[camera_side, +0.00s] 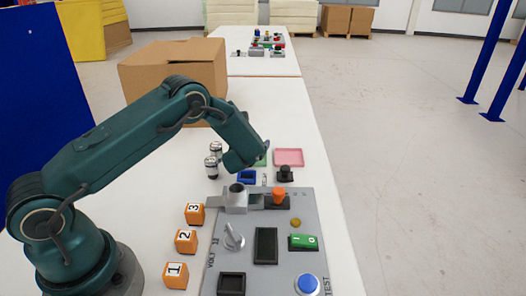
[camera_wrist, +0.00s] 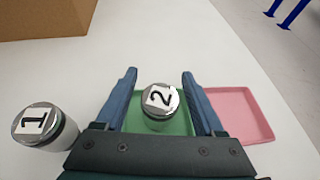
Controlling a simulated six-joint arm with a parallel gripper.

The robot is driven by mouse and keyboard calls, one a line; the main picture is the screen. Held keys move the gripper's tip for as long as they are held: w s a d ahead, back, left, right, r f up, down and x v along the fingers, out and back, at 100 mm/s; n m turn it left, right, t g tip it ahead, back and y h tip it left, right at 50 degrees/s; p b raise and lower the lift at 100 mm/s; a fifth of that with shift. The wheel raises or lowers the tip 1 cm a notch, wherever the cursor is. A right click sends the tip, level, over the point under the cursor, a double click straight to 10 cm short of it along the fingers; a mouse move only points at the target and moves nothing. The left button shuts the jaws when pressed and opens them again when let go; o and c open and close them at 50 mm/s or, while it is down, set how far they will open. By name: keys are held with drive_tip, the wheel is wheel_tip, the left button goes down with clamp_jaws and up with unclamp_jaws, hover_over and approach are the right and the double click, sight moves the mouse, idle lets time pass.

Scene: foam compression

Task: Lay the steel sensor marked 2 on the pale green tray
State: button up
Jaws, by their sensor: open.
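The steel sensor marked 2 (camera_wrist: 160,102) stands upright over the pale green tray (camera_wrist: 181,125) in the wrist view, its label facing up. My gripper (camera_wrist: 159,74) is open, with one finger on each side of the sensor and gaps showing. The foot of the sensor is hidden, so its contact with the tray is hard to confirm. In the side view my gripper (camera_side: 238,163) is low at the tray, hiding the sensor; only part of the green tray (camera_side: 262,158) shows.
A sensor marked 1 (camera_wrist: 46,127) stands on the white table to the left. A pink tray (camera_wrist: 236,114) lies right of the green one.

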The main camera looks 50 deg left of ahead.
drive_tip(key=v, duration=1)
drive_tip(key=shift+s+d+r, duration=0.1)
drive_tip(key=shift+s+d, duration=0.15)
drive_tip(key=shift+d, duration=0.1)
drive_tip(key=shift+s+d+r, duration=0.2)
drive_tip(key=shift+s+r, duration=0.05)
drive_tip(key=shift+s, duration=0.2)
drive_tip(key=s+a+r+n+g, duration=0.2)
drive_tip(key=s+r+n+g, duration=0.15)
drive_tip(key=s+n, duration=0.45)
drive_tip(key=s+a+r+n+g, duration=0.1)
drive_tip(key=s+r+n+g, duration=0.25)
drive_tip(key=s+n, duration=0.45)
drive_tip(key=s+d+r+n+t+h, duration=0.1)
drive_tip(key=s+d+r+n+h, duration=0.1)
drive_tip(key=d+n, duration=0.4)
drive_tip(key=s+d+r+n+h, duration=0.1)
drive_tip(key=s+d+n+h, duration=0.3)
drive_tip(key=d+n+h, duration=0.2)
drive_tip(key=shift+d+r+n+t, duration=0.3)
drive_tip(key=shift+d+r+t, duration=0.1)
drive_tip(key=shift+d, duration=0.4)
drive_tip(key=shift+s, duration=0.15)
